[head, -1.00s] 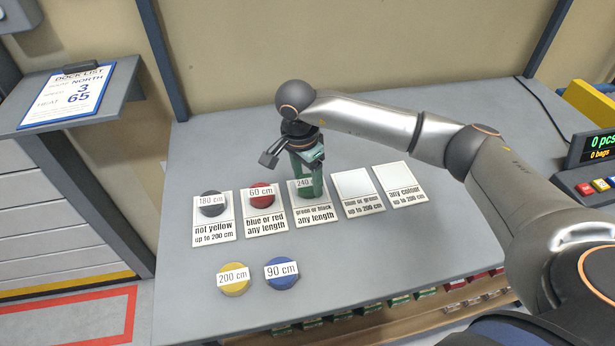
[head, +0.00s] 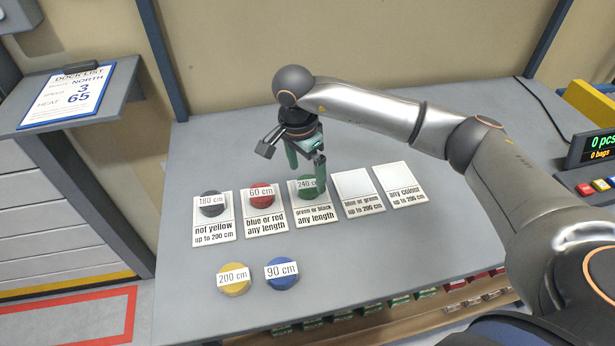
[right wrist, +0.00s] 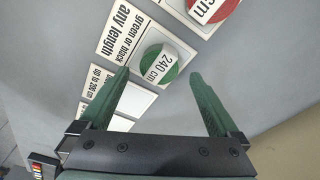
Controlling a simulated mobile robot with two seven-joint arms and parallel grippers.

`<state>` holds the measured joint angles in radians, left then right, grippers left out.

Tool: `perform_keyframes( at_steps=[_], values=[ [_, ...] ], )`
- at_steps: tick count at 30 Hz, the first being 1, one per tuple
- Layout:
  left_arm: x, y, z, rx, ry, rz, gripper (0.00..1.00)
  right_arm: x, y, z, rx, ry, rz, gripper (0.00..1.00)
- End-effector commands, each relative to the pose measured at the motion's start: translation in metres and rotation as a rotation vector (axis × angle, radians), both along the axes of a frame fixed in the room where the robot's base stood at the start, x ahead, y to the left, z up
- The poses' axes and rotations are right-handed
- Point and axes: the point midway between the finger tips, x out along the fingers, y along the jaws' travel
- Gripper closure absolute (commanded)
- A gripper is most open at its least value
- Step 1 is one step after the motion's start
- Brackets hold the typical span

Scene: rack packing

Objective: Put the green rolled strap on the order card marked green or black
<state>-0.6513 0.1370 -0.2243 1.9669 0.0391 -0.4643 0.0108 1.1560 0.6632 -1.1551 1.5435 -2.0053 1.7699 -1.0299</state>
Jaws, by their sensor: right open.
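The green rolled strap (head: 307,188), labelled 240 cm, lies on the order card marked green or black, any length (head: 314,217). In the right wrist view the strap (right wrist: 158,64) rests on the blank upper part of that card (right wrist: 120,40), beyond the fingertips. My right gripper (head: 307,164) is open and empty just above and behind the strap; its green fingers (right wrist: 160,72) stand wide apart, not touching it. My left gripper is not in view.
A black strap (head: 212,204) and a red strap (head: 262,195) lie on the two cards to the left. Two cards on the right are empty (head: 357,187) (head: 395,172). A yellow strap (head: 235,279) and a blue strap (head: 282,273) lie near the front. A keypad display (head: 597,150) stands right.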

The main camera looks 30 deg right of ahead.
Motion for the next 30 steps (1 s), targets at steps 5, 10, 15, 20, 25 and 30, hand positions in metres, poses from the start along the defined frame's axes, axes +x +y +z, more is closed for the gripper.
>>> perform_keyframes(
  at_steps=[5, 10, 15, 20, 25, 30],
  values=[
    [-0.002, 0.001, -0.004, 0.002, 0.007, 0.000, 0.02, 0.000, 0.005, 0.042, 0.000, -0.006, 0.002, 0.03],
    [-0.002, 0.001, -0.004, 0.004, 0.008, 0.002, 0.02, -0.001, 0.009, 0.073, 0.001, -0.004, 0.001, 0.03],
    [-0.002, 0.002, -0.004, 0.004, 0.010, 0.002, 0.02, -0.002, 0.011, 0.089, 0.000, -0.001, 0.001, 0.03],
    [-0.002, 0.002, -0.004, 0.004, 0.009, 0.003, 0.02, -0.002, 0.011, 0.092, 0.001, 0.000, 0.001, 0.03],
    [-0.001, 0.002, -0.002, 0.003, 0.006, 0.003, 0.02, -0.002, 0.011, 0.092, 0.001, 0.000, 0.000, 0.03],
    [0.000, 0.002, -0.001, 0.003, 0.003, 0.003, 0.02, -0.002, 0.011, 0.092, 0.001, 0.000, 0.000, 0.03]
  ],
)
